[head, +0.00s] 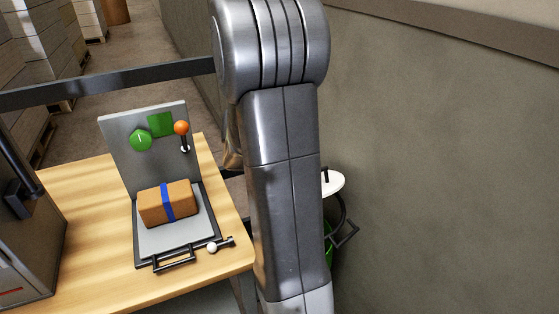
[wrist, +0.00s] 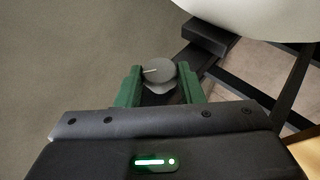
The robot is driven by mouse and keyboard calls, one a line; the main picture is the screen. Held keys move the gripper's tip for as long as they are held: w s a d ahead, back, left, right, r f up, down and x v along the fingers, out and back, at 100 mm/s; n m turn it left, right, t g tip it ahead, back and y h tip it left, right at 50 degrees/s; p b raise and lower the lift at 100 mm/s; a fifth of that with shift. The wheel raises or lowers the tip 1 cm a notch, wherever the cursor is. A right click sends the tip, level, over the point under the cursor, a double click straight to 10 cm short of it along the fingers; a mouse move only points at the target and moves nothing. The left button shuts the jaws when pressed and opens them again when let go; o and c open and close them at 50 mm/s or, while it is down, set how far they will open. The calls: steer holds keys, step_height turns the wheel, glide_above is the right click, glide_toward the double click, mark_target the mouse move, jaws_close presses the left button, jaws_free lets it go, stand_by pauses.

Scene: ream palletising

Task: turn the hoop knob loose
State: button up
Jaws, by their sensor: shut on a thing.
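The hoop knob (wrist: 161,70) is a grey round knob with a pale line on its face, in the upper middle of the wrist view. My gripper (wrist: 159,84) has its two green fingers on either side of the knob and is shut on it. The line points left and slightly down. The knob sits by a dark bar. In the head view my arm hides the knob and most of the gripper.
A white rounded thing (wrist: 255,15) is close above the knob. In the head view, a white disc (head: 331,183) and dark bent bars stand right of my arm, near the wall (head: 450,150). A wooden table (head: 90,213) holds a tilted panel (head: 118,160) and a blue-banded brown packet (head: 181,201).

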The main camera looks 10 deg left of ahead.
steer(key=shift+s+a+f+n+t+h+b, duration=0.1)
steer(key=shift+f+n+t+h+b, duration=0.3)
steer(key=shift+b, duration=2)
steer(key=shift+w+a+f+n+t+h+b, duration=0.1)
steer(key=shift+t+h+b, duration=0.6)
steer(key=shift+b, duration=1.75)
steer(key=shift+s+f+n+t+h+b, duration=0.15)
steer(key=shift+t+h+b, duration=0.4)
steer(key=shift+b, duration=1.85)
steer(key=t+h+b, duration=0.1)
steer(key=b, duration=0.2)
steer(key=shift+n+b, duration=0.25)
steer(key=shift+b, duration=0.15)
steer(key=shift+r+t+h+b, duration=0.25)
steer(key=shift+t+b, duration=0.2)
steer(key=shift+b, duration=0.3)
steer(key=o, duration=1)
